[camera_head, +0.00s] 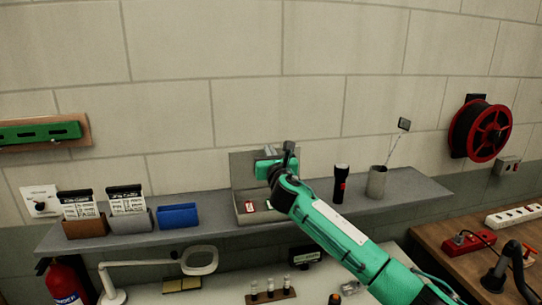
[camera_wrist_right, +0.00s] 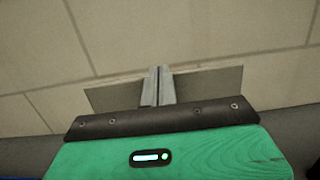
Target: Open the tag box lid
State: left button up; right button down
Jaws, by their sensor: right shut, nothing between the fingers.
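The grey tag box (camera_head: 241,217) sits on the wall shelf, with a red tag and a pale green-edged tag showing inside. Its grey lid (camera_head: 240,169) stands raised at the back, near the wall. My right gripper (camera_head: 267,163) is at the raised lid, partly covering it and the right side of the box. In the right wrist view its fingers (camera_wrist_right: 156,86) are shut and empty, with the lid (camera_wrist_right: 210,84) spread behind them on both sides. I cannot tell whether the fingers touch the lid. My left gripper is not in view.
The grey shelf (camera_head: 300,213) also holds card holders (camera_head: 128,221), a blue bin (camera_head: 178,216), a flashlight (camera_head: 340,184) and a grey cup (camera_head: 377,182). A magnifier lamp (camera_head: 199,260) stands below on the white bench. A red reel (camera_head: 482,132) hangs at the right.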

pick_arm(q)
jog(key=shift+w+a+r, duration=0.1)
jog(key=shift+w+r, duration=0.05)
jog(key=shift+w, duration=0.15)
pick_arm(e)
jog(key=shift+w+a+r, duration=0.1)
jog(key=shift+w+a, duration=0.1)
jog(key=shift+w, duration=0.4)
